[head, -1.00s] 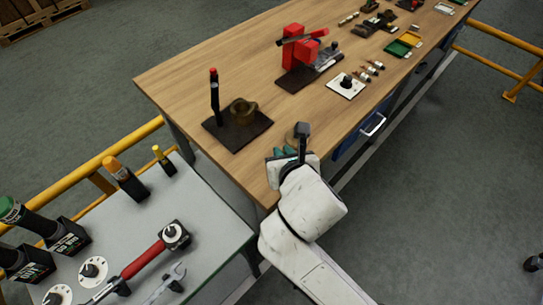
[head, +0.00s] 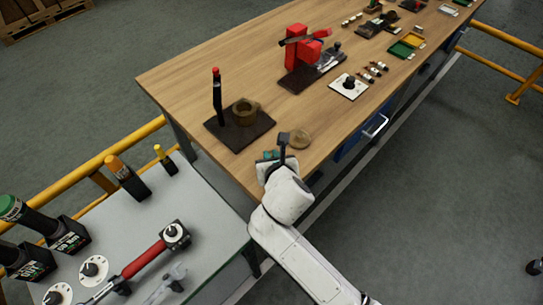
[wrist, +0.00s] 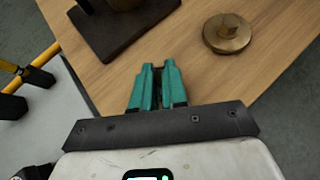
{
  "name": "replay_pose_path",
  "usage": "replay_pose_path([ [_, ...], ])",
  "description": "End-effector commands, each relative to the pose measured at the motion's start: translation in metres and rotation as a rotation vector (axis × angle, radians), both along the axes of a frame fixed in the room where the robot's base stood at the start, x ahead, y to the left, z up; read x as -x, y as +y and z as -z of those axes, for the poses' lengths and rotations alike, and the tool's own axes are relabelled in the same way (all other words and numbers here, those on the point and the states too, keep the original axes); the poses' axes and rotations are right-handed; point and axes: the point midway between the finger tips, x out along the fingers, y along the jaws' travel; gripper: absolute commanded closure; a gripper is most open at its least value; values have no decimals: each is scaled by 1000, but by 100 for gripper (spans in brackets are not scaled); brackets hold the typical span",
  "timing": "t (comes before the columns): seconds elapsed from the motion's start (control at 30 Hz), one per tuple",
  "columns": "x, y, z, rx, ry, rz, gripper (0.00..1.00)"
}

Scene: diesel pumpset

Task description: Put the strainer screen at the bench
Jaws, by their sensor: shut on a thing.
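My gripper (head: 270,156) is over the near left corner of the wooden bench (head: 190,75). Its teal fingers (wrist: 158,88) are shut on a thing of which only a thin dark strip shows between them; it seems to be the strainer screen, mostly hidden. A round brass cap with a hex top (head: 300,139) lies on the bench just right of the fingers, apart from them. It also shows in the wrist view (wrist: 227,34). A hollow brass body (head: 244,111) stands on a dark plate (head: 238,136) beyond the gripper.
A black post with a red tip (head: 217,95) stands on the same plate. A red vice-like fixture (head: 300,55) and a white plate with a knob (head: 348,87) are farther along. A grey tool table (head: 190,225) and yellow rail (head: 80,175) are left. Bare wood surrounds the cap.

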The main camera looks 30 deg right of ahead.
Motion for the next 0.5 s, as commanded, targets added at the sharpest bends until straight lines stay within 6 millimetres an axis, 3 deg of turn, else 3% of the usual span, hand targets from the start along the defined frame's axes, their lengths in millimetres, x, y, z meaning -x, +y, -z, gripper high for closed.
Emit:
replay_pose_path([
  [0.2,0,0,3,0,0,0,100],
  [0.23,0,0,3,0,0,0,86],
  [0.5,0,0,3,0,0,0,62],
])
